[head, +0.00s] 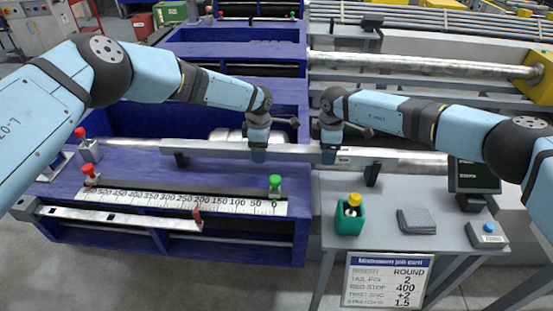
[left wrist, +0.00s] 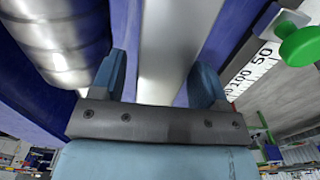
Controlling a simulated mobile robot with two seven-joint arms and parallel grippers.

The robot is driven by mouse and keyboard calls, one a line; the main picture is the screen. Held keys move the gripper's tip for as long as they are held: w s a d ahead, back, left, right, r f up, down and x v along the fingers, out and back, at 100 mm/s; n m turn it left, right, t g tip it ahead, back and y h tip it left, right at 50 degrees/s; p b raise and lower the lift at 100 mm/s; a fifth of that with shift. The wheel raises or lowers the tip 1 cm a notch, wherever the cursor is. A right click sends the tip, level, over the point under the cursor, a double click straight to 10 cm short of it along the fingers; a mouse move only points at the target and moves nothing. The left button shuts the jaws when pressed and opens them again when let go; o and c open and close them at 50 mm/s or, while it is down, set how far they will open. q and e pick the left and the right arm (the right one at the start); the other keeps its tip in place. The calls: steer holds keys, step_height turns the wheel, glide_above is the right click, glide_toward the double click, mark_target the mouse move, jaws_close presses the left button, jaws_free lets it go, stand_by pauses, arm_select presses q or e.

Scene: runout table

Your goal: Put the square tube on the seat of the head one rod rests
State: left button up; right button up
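The square tube (head: 215,149) is a long grey bar lying left to right across the blue bench and the grey table. It passes above a dark rest (head: 181,160) on the left and another dark rest (head: 372,174) on the right; contact is unclear. My left gripper (head: 258,155) is at the tube's middle. In the left wrist view its fingers (left wrist: 158,85) stand apart on both sides of the tube (left wrist: 172,50), with a visible gap on one side. My right gripper (head: 328,155) is at the tube further right; its finger gap is hidden.
A white scale (head: 170,199) with red and green knobs lies in front on the blue bench. A job card (head: 387,280) hangs below.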

steer(key=shift+r, duration=0.1)
arm_select(q)
step_height(320, 180, up, 12)
arm_select(e)
step_height(320, 180, up, 12)
stand_by(0.8)
stand_by(0.4)
